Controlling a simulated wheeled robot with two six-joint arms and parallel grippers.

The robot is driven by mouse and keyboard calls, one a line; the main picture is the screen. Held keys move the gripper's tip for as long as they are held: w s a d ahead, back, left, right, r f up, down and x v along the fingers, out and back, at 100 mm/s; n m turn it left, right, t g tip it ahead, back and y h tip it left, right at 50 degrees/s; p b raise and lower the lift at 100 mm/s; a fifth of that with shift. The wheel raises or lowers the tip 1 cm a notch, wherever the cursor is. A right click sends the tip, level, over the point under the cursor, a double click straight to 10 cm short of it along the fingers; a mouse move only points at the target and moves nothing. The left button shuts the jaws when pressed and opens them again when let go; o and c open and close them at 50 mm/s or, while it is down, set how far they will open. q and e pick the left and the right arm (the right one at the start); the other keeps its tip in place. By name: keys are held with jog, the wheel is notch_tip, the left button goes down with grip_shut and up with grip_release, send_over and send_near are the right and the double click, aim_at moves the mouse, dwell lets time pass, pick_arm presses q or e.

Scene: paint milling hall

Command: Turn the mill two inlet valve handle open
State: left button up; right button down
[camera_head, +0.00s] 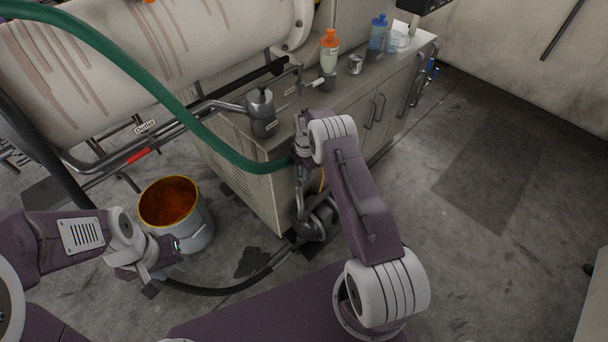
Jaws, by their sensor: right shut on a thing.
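My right gripper (300,160) is at the end of the green hose (170,88), above a dark pump-like unit (315,218) by the cabinet corner. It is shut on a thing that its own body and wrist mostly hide. I cannot make out the valve handle's shape or its angle, nor read a label for mill two there. My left gripper (165,262) is low at the left, just in front of the bucket (200,235). Its fingers are too small and dark to tell whether they are open.
A large paint-streaked drum (150,50) lies at upper left, above pipes with an "Outlet" label (145,127). A bench (365,85) carries bottles, including an orange-capped one (329,55). A black hose (225,291) crosses the floor. The floor at right (480,180) is clear.

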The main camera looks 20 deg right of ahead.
jog(key=shift+w+d, duration=0.1)
jog(key=shift+d, duration=0.05)
dwell(0.3)
jog(key=c, duration=1.5)
grip_release()
jog(key=shift+o, duration=0.6)
notch_tip(320, 180, up, 9)
jog(key=shift+d, duration=0.1)
